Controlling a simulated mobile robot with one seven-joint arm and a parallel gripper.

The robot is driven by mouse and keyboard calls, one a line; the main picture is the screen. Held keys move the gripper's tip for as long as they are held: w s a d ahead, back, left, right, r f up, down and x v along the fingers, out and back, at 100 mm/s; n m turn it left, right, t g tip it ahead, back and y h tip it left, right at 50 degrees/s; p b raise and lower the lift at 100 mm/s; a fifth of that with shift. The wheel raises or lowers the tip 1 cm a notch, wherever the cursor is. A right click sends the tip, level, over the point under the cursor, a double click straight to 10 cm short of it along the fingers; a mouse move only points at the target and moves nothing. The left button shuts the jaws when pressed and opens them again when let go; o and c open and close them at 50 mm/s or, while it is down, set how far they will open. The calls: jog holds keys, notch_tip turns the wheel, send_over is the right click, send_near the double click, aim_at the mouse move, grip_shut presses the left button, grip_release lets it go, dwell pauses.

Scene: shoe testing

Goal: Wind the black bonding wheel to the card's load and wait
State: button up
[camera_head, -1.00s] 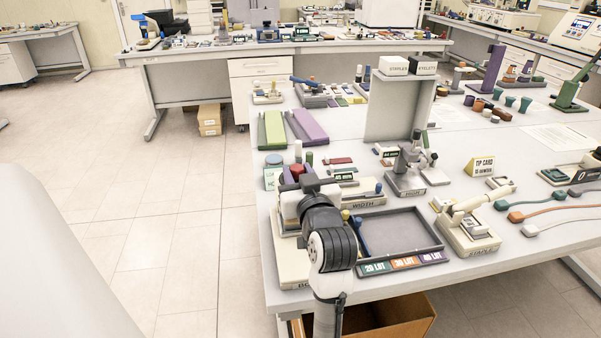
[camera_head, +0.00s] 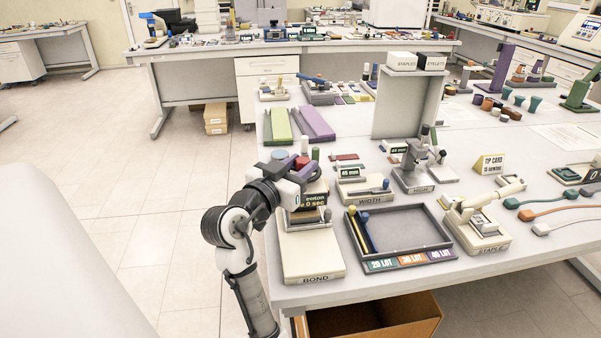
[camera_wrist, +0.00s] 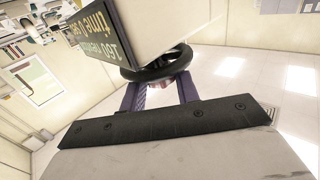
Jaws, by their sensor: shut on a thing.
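The bond press (camera_head: 312,262), labelled BOND, stands at the table's front left corner. Its dark display (camera_head: 316,200) is partly hidden by my arm in the head view. The black bonding wheel (camera_wrist: 160,68) is a ring on the press's side in the wrist view. My gripper (camera_head: 298,164) reaches it from the left, its purple fingers shut on the wheel. A yellow tip card (camera_head: 489,165) stands at right; its small line is unclear.
The WIDTH gauge (camera_head: 366,195), HIGH device (camera_head: 415,177), STAPLE device (camera_head: 478,232) and dark lot tray (camera_head: 438,245) stand right of the press. Green and purple blocks (camera_head: 313,124) lie behind. An open carton (camera_head: 372,318) is under the table. The floor at left is clear.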

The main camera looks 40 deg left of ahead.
jog(key=shift+a+m+h+b, duration=0.15)
jog(key=shift+m+h+b, duration=0.35)
jog(key=shift+m+h, duration=0.65)
jog(key=shift+h, duration=0.45)
jog(key=o, duration=1)
jog(key=s+b, duration=0.1)
jog(key=s, duration=0.3)
jog(key=s+b, duration=0.1)
jog(key=s, duration=0.4)
jog(key=s+b, duration=0.2)
jog(key=s, duration=0.2)
jog(key=shift+s+a, duration=0.4)
